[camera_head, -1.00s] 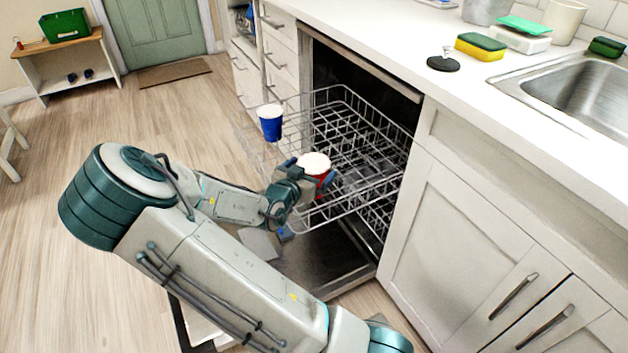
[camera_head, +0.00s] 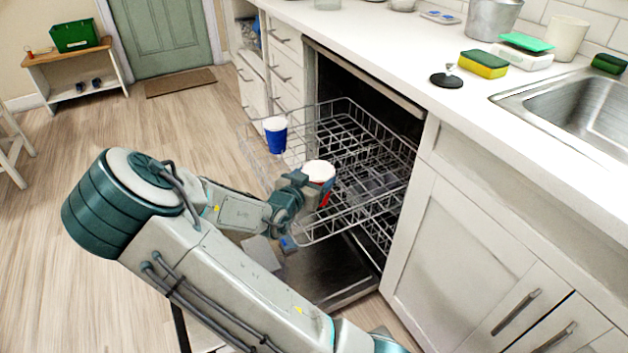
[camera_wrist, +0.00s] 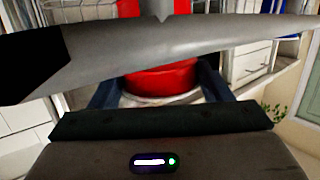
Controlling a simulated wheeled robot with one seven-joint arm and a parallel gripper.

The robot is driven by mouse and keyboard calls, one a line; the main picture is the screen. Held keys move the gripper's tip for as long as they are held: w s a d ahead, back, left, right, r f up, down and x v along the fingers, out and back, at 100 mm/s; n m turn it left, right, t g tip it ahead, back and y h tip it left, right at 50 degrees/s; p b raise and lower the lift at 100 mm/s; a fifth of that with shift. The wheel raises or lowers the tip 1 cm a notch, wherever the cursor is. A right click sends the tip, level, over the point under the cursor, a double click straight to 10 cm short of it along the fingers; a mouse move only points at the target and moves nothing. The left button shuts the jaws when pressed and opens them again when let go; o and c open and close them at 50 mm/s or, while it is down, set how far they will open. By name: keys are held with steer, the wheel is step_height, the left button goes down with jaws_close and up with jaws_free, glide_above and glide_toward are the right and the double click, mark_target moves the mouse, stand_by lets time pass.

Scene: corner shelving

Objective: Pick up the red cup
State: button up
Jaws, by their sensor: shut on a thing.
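The red cup (camera_head: 325,190) with a white top is upright at the front corner of the dishwasher's upper rack (camera_head: 345,222). My gripper (camera_head: 318,187) is shut on it from the left, and hides part of its side. I cannot tell whether the cup touches the rack. In the wrist view the red cup (camera_wrist: 160,80) sits between the two dark blue fingers, with a grey bar across its upper part.
A blue cup (camera_head: 276,138) stands at the rack's left side. The dishwasher door (camera_head: 335,275) is open below. The counter (camera_head: 390,50) holds a yellow-green sponge (camera_head: 483,64) and a black stopper (camera_head: 446,80). Cabinets (camera_head: 470,250) bound the right; open floor (camera_head: 160,120) is left.

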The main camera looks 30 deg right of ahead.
steer(key=s+d+r+b, duration=0.2)
steer(key=s+d+r, duration=0.4)
steer(key=s+r, duration=0.3)
steer(key=shift+d, duration=0.2)
stand_by(0.6)
steer(key=shift+s+d, duration=0.1)
steer(key=shift+b, duration=0.35)
